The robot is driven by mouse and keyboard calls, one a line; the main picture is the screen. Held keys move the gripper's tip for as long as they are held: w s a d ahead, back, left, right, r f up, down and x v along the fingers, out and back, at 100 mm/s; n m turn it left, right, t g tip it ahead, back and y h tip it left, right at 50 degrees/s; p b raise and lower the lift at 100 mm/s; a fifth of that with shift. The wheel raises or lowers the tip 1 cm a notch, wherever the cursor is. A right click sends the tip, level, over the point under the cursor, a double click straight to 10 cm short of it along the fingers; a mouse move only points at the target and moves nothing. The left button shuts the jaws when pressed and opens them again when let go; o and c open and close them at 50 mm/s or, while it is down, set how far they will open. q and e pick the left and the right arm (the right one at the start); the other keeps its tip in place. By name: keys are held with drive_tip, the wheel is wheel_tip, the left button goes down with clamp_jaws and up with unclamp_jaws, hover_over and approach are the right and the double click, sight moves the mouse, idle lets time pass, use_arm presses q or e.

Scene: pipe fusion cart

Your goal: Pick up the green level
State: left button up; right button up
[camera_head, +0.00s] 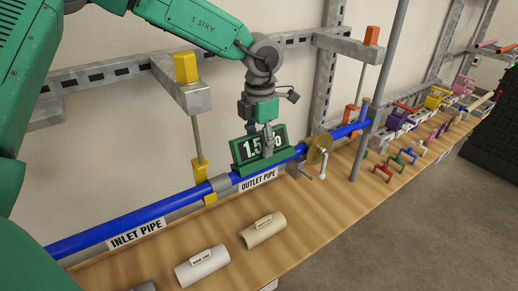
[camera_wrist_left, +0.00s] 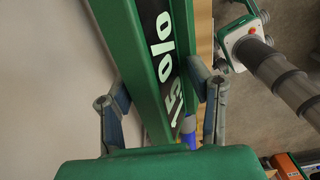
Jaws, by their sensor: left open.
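The green level (camera_head: 243,155) rests on the blue pipe (camera_head: 110,231), above the "OUTLET PIPE" label. Its dark face reads about 1.5 %, partly covered by my gripper. In the wrist view the level (camera_wrist_left: 136,62) runs up between my fingers. My left gripper (camera_head: 268,145) points down at the top of the level. It is open, with one finger (camera_wrist_left: 158,97) on each side of the level. I cannot tell whether the fingers touch it. My right gripper is not in view.
A yellow clamp (camera_head: 201,172) holds the pipe left of the level. A brass disc (camera_head: 318,150) stands right of it. Several coloured clamps (camera_head: 402,160) line the far bench.

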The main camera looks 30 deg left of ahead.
sight(262, 139)
use_arm(q)
drive_tip(key=shift+s+d+r, duration=0.1)
drive_tip(key=shift+d+r, duration=0.1)
drive_tip(key=shift+d, duration=0.3)
drive_tip(key=shift+d+r, duration=0.15)
drive_tip(key=shift+d, duration=0.3)
drive_tip(key=shift+c, duration=1.3)
drive_tip(key=shift+d+r, duration=0.1)
drive_tip(key=shift+d, duration=0.25)
drive_tip(key=c, duration=0.7)
drive_tip(key=shift+d, duration=0.2)
clamp_jaws()
drive_tip(key=shift+a, duration=0.65)
drive_tip(key=shift+a+r, duration=0.1)
drive_tip(key=shift+a, duration=0.25)
drive_tip(key=r, duration=0.4)
drive_tip(key=shift+a+r, duration=0.25)
drive_tip(key=r, duration=0.1)
drive_tip(key=d+r, duration=0.1)
drive_tip(key=r, duration=0.3)
drive_tip(key=shift+d, duration=0.35)
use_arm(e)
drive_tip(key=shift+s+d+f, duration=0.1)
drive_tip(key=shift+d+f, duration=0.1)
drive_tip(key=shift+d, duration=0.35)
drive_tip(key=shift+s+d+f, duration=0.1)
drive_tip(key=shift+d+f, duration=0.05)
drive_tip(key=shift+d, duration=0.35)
